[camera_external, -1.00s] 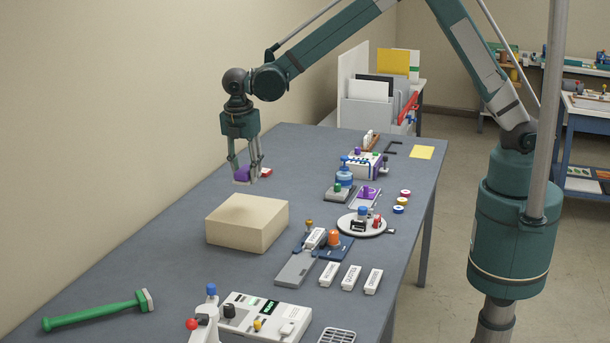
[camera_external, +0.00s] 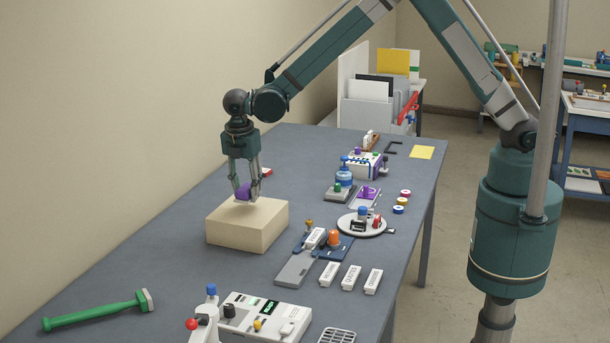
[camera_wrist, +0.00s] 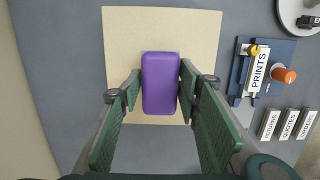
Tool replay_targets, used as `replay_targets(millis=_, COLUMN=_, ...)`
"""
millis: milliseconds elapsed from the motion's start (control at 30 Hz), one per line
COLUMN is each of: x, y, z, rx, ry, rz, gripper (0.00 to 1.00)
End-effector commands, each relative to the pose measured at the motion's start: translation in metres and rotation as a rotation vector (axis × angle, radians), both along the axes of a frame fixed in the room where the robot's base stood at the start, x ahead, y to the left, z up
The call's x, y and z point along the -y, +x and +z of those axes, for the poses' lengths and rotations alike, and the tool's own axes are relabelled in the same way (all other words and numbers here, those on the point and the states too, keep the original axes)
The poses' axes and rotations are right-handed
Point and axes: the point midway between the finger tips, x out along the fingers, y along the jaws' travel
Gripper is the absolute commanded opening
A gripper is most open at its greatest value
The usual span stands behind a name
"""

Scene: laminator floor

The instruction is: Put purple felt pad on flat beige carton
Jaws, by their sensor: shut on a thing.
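The purple felt pad (camera_wrist: 160,83) is a rounded block gripped between the two green fingers of my gripper (camera_wrist: 159,92) in the wrist view. In the external view the purple pad (camera_external: 243,191) shows between the fingertips of my gripper (camera_external: 247,193), over the back part of the flat beige carton (camera_external: 238,230). In the wrist view the carton (camera_wrist: 120,40) lies beneath the pad, and the pad overlaps its near half. I cannot tell whether the pad touches the carton top. My gripper is shut on the pad and points down.
A blue holder with a PRINTS stamp (camera_wrist: 257,68) and several white label blocks (camera_external: 350,278) are right of the carton. A round white turntable (camera_external: 362,225) stands farther back. The table left of the carton is bare.

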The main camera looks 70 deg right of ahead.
Motion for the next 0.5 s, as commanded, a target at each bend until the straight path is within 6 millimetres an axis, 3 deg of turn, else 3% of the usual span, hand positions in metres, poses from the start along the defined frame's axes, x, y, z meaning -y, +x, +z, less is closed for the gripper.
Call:
replay_targets(millis=267, x=0.0, y=0.0, z=-0.003, rx=0.0, ry=0.0, rz=0.0, gripper=0.21)
replay_targets(millis=500, x=0.0, y=0.0, z=-0.024, rx=0.0, ry=0.0, rz=0.0, gripper=0.21)
